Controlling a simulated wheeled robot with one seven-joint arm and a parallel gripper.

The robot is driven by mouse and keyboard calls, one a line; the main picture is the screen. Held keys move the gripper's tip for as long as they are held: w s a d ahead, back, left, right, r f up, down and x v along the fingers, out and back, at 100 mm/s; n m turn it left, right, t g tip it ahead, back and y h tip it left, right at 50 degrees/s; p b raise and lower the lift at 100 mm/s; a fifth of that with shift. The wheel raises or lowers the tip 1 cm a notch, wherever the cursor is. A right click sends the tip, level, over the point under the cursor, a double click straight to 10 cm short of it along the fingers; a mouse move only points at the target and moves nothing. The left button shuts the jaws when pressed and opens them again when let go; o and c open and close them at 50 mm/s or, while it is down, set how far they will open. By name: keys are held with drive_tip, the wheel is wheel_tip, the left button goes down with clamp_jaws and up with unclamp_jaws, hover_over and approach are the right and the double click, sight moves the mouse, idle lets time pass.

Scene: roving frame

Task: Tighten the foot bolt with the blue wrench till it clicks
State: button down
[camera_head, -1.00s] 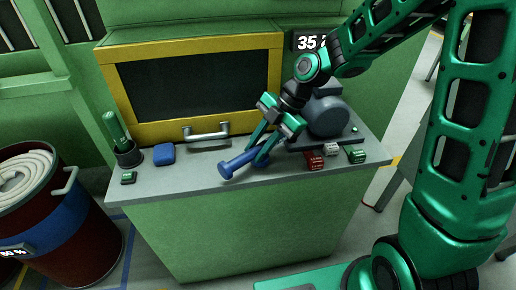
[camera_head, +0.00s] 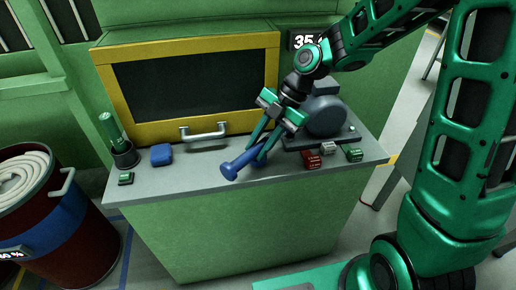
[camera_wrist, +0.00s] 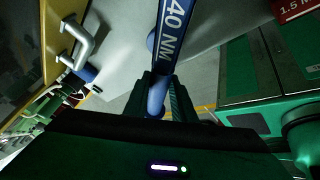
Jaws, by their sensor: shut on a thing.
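The blue wrench (camera_head: 238,165) is in my gripper (camera_head: 257,154), held slantwise over the front of the grey bench top (camera_head: 190,185). Its thick round end points down-left toward the front edge. In the wrist view the blue wrench (camera_wrist: 178,38) runs up between my gripper's fingers (camera_wrist: 160,92) and shows a "40 NM" label. A grey motor-like machine (camera_head: 326,116) stands on a dark foot plate right of my gripper. A small stud shows near the plate's right corner; I cannot tell whether it is the foot bolt. The wrench is apart from the machine.
Red (camera_head: 311,160), white (camera_head: 328,148) and green (camera_head: 354,154) blocks lie before the machine. A metal handle (camera_head: 204,133) juts from the yellow frame (camera_head: 190,50).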

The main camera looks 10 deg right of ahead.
drive_tip(key=shift+r, duration=1.65)
